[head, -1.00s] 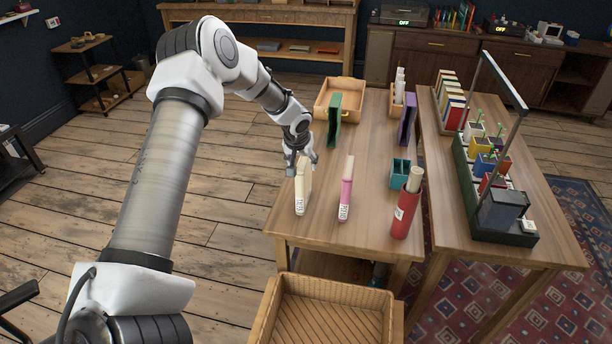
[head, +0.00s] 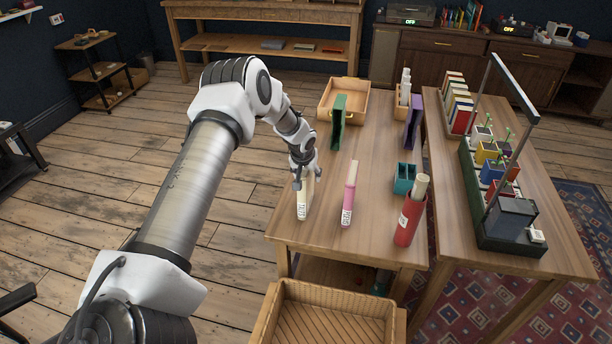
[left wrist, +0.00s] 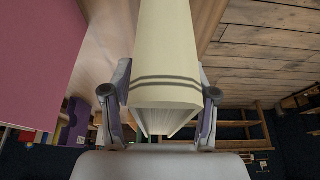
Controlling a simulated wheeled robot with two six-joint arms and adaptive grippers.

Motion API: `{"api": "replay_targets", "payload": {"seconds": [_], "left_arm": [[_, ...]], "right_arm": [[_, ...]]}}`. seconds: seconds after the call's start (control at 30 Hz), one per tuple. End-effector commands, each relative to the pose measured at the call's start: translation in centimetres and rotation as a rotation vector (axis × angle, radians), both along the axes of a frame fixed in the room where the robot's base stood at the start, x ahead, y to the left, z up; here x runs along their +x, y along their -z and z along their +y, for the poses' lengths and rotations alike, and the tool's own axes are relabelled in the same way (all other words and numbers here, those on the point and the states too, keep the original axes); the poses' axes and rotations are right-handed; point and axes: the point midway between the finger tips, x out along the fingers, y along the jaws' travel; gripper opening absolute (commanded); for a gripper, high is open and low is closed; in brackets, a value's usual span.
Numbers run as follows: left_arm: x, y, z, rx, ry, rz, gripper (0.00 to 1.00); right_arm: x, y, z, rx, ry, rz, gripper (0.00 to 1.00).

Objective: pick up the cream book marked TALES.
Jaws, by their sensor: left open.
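The cream book (head: 304,203) stands upright near the left front edge of the wooden table, its label facing the front. My left gripper (head: 306,177) is at the book's upper far end. In the left wrist view, the cream book (left wrist: 167,60) with two dark bands fills the middle, and the open fingers of my left gripper (left wrist: 160,100) stand on either side of it. I cannot tell whether either finger touches the cover. My right gripper is not in view.
A pink book (head: 349,197) stands just right of the cream book. A wicker basket (head: 272,318) stands in front.

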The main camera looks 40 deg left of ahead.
Motion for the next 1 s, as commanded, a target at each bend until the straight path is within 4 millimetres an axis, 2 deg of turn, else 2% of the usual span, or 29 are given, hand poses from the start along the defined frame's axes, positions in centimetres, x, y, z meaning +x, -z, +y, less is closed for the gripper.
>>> {"api": "replay_targets", "payload": {"seconds": [0.67, 0.7, 0.77, 0.8, 0.87, 1.0], "left_arm": [[-0.01, 0.48, 0.01, 0.000, -0.001, 0.000, 0.58], [-0.01, 0.48, 0.01, 0.000, -0.001, 0.000, 0.55], [-0.01, 0.48, 0.01, 0.000, -0.001, 0.000, 0.34], [-0.01, 0.47, 0.00, 0.000, -0.001, 0.000, 0.19], [-0.01, 0.48, 0.01, 0.000, -0.001, 0.000, 0.00], [0.03, 0.40, 0.02, 0.000, -0.001, -0.001, 0.00]], "right_arm": [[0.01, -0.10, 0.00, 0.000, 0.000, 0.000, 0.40], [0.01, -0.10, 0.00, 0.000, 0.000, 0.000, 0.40], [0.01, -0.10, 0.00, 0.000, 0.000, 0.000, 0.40], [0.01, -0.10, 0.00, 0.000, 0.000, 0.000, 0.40], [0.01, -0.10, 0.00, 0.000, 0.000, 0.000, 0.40], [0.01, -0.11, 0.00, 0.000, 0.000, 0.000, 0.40]]}}
